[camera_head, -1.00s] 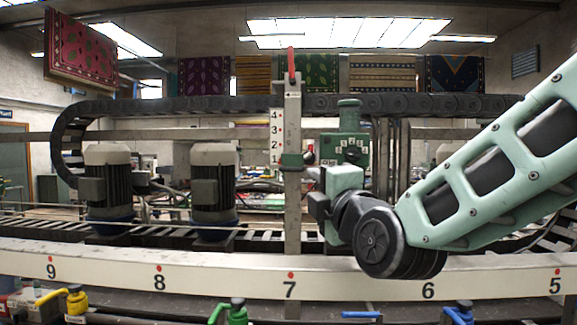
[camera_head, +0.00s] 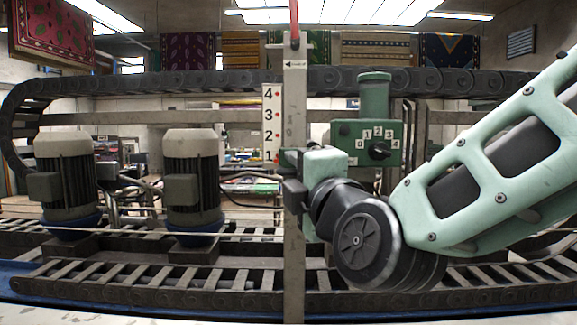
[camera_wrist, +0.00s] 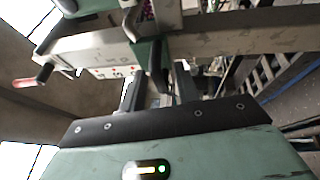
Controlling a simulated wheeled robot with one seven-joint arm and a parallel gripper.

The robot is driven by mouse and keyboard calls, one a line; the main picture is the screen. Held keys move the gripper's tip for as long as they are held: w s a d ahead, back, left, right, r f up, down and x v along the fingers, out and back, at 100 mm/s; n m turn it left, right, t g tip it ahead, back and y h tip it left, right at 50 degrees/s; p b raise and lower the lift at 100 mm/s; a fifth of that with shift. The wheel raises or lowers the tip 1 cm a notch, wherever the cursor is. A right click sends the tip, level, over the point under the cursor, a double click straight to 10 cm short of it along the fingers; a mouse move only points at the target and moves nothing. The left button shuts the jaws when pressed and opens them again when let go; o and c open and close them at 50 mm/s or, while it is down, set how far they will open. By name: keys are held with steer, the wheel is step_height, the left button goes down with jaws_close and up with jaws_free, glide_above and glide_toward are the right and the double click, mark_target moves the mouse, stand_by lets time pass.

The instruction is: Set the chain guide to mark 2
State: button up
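The upright steel post (camera_head: 294,100) carries a white plate (camera_head: 271,125) with marks 1 to 4, 4 at the top. The green chain guide shows at the post near mark 1 (camera_head: 288,159), mostly hidden by my gripper (camera_head: 291,185). In the wrist view, the guide's green body (camera_wrist: 149,50) has a dark handle (camera_wrist: 158,68) pointing toward my gripper (camera_wrist: 160,90). My fingers look apart, one on each side of this handle; whether they touch it is unclear.
A green box with a 0-to-4 dial (camera_head: 367,143) stands right of the post. Two motors (camera_head: 66,175) (camera_head: 192,175) stand left. A dark cable chain (camera_head: 220,80) runs behind. A red handle (camera_head: 294,20) tops the post.

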steer(key=shift+w+a, duration=0.1)
steer(key=shift+w, duration=0.1)
steer(key=shift+c, duration=0.3)
jaws_close()
step_height(320, 180, up, 4)
steer(key=p, duration=0.3)
steer(key=shift+f, duration=0.1)
steer(key=shift+o, duration=0.3)
jaws_free()
steer(key=shift+f, duration=0.2)
